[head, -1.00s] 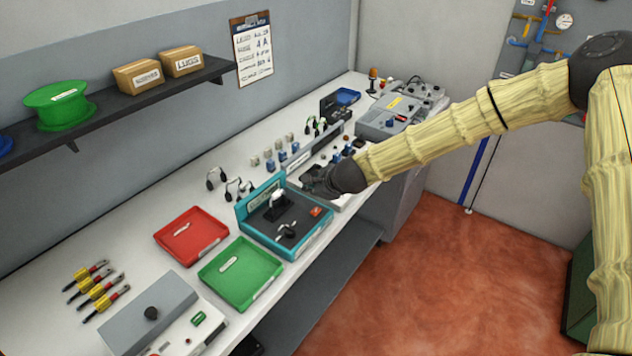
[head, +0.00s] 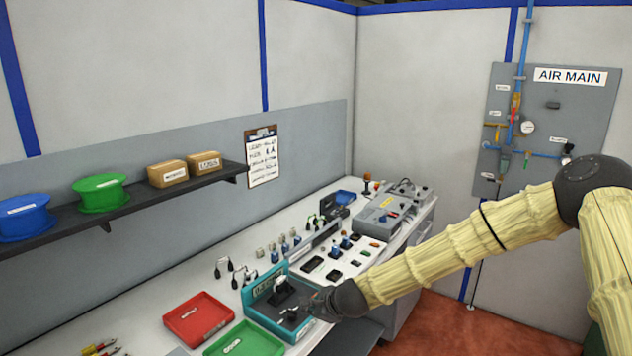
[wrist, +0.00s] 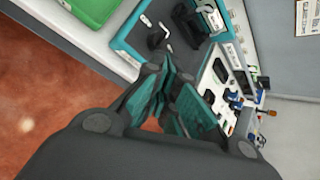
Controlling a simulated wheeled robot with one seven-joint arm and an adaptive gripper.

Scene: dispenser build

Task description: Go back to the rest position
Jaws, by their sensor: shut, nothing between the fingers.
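My arm reaches in from the right in the head view. My gripper (head: 316,303) is at the front right of the teal tray (head: 262,291), over or beside its edge; the exact gap is hard to judge. In the wrist view my gripper (wrist: 172,100) shows its teal-padded fingers shut with nothing held between them. The teal tray (wrist: 122,45) lies beyond the fingertips, with a dark fixture (wrist: 180,25) and a small black-and-white part (wrist: 156,37) in it.
A red tray (head: 196,318) and a green tray (head: 246,342) stand left of the teal one. A grey control box (head: 386,218) is at the bench's far end. A shelf (head: 120,212) runs along the wall. Red floor (head: 440,325) lies open in front of the bench.

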